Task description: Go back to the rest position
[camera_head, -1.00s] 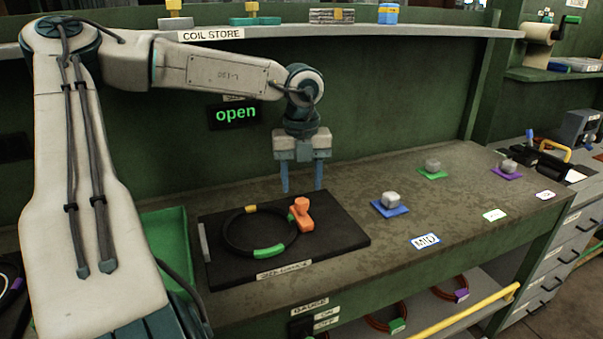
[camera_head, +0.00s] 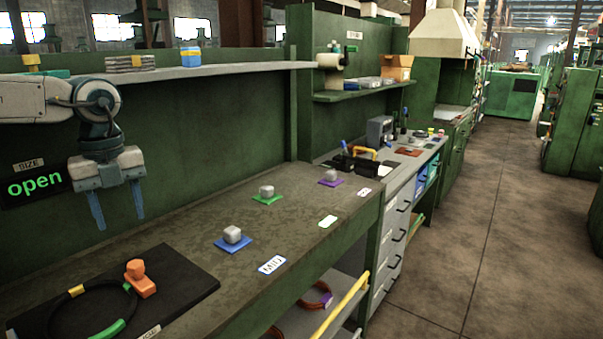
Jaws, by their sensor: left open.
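My left gripper (camera_head: 119,210) hangs fingers-down above the bench, at the left of the head view. Its two blue fingers are apart and nothing is between them. Below it on a black mat (camera_head: 180,290) lies a black ring (camera_head: 52,318) with a yellow band and a green band. An orange clamp-like piece (camera_head: 140,279) sits at the ring's right side. The gripper is apart from both. My right gripper is not in the view.
Grey blocks stand on a blue pad (camera_head: 246,246), a green pad (camera_head: 276,202) and a purple pad (camera_head: 341,183) along the bench (camera_head: 200,236). A shelf (camera_head: 215,70) runs above. A yellow rail (camera_head: 345,305) fronts the bench. Open floor (camera_head: 470,250) lies right.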

